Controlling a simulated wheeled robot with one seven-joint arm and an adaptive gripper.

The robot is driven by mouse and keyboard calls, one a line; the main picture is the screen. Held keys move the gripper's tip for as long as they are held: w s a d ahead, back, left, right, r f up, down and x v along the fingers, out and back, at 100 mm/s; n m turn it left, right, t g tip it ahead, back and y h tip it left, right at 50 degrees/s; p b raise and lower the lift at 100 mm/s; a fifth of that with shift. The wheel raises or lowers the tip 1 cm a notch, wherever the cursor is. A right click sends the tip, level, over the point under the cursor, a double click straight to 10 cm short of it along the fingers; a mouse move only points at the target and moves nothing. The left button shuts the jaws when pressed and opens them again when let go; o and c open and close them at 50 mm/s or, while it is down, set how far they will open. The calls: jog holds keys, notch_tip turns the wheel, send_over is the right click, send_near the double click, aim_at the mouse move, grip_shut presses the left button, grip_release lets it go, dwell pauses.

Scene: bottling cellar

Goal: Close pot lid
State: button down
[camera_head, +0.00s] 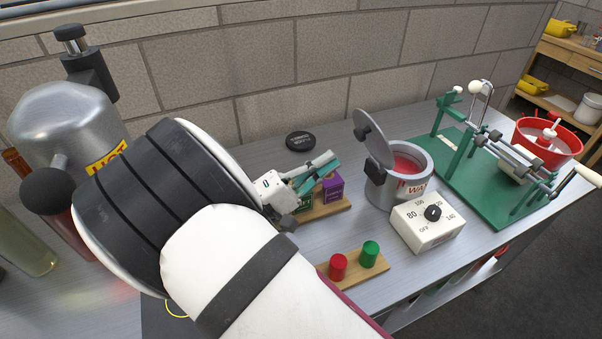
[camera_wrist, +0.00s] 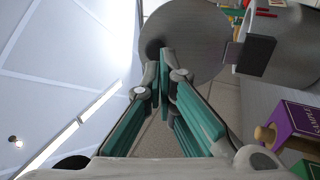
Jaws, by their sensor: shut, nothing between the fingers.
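The pot (camera_head: 400,175) is a grey metal pot with red contents, standing on the metal bench right of centre. Its round grey lid (camera_head: 373,138) is hinged at the left of the rim and stands open, nearly upright, with a dark knob on its face. In the wrist view the lid (camera_wrist: 195,45) fills the top middle, and the pot (camera_wrist: 275,45) shows to its right. My gripper (camera_head: 335,160) is shut and empty, left of the lid. In the wrist view its teal fingertips (camera_wrist: 163,62) overlap the lid's lower left; I cannot tell whether they touch it.
A white dial box (camera_head: 428,221) stands before the pot. A purple block (camera_head: 331,188) on a wooden board is below my gripper and shows in the wrist view (camera_wrist: 297,127). Red (camera_head: 338,267) and green (camera_head: 370,254) pegs are in front. A green bottling rig (camera_head: 490,185) stands at right.

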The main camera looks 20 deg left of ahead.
aim_at(358, 136)
jog(key=shift+p+x, duration=0.45)
jog(key=shift+x, duration=2.15)
jog(key=shift+f, duration=0.1)
jog(key=shift+w+d+r+g+y+p, duration=0.35)
jog(key=shift+r+g+p, duration=0.1)
jog(key=shift+r+g, duration=0.1)
jog(key=shift+w+d+r+g+y+p, duration=0.3)
jog(key=shift+r+g+p, duration=0.1)
jog(key=shift+r+g, duration=0.15)
jog(key=w+d+r+g+y, duration=0.1)
jog(key=w+d+r+g+y+p, duration=0.1)
jog(key=w+d+g, duration=0.1)
jog(key=shift+w+d+r+m+y+p, duration=0.1)
jog(key=shift+w+r+m+y+p, duration=0.05)
jog(key=shift+w+m+y+p, duration=0.2)
jog(key=w+d+f+g+y+b, duration=0.6)
jog(key=w+d+f+g+y, duration=0.2)
jog(key=w+d+g+y, duration=0.1)
jog(key=shift+w+d+g+y, duration=0.3)
jog(key=shift+w+d+g, duration=0.45)
jog(key=shift+w+g, duration=0.5)
